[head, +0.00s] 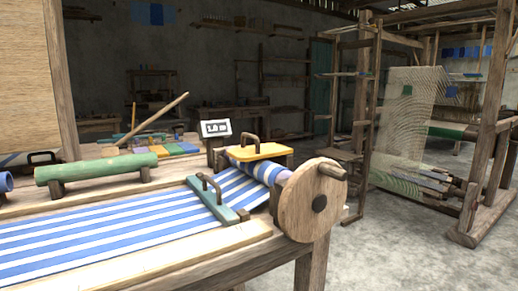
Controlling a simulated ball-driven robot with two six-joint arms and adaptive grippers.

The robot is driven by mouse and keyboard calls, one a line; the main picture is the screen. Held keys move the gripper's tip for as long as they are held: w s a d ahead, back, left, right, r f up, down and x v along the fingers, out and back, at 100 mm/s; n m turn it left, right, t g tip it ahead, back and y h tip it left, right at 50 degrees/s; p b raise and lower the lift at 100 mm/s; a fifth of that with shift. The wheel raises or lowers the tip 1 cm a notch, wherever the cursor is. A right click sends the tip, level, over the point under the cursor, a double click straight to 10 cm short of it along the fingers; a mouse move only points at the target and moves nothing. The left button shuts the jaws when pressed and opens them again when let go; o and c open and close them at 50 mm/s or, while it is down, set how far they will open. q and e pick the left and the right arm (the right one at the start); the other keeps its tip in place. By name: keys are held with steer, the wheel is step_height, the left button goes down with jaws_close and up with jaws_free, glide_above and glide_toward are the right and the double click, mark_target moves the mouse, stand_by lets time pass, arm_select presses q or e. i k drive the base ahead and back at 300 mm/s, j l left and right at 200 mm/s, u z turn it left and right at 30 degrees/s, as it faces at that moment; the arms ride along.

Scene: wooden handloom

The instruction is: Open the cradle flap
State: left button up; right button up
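A yellow flap-like board (262,152) with a dark handle (246,141) lies over the striped cloth roll (268,174) at the right end of the loom table. It looks flat and lowered, and I take it to be the cradle flap. The roll's far part is hidden under it. A round wooden wheel (303,212) with a peg handle (332,171) stands at the roll's near end. A teal bar (217,202) with a dark handle lies across the blue-and-white cloth (120,230). Neither of my grippers shows in the head view.
A small display reading roughly 1.0 (215,128) stands behind the yellow board. A green roller (96,168) rests on supports at the left, with a slanted stick (152,119) behind it. Another loom (480,150) stands at right. Floor right of the wheel is clear.

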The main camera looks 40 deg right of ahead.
mark_target(244, 154)
steer(key=i+l+z, duration=0.25)
steer(key=z, duration=0.15)
steer(key=i+l+z, duration=0.2)
steer(key=z, duration=0.2)
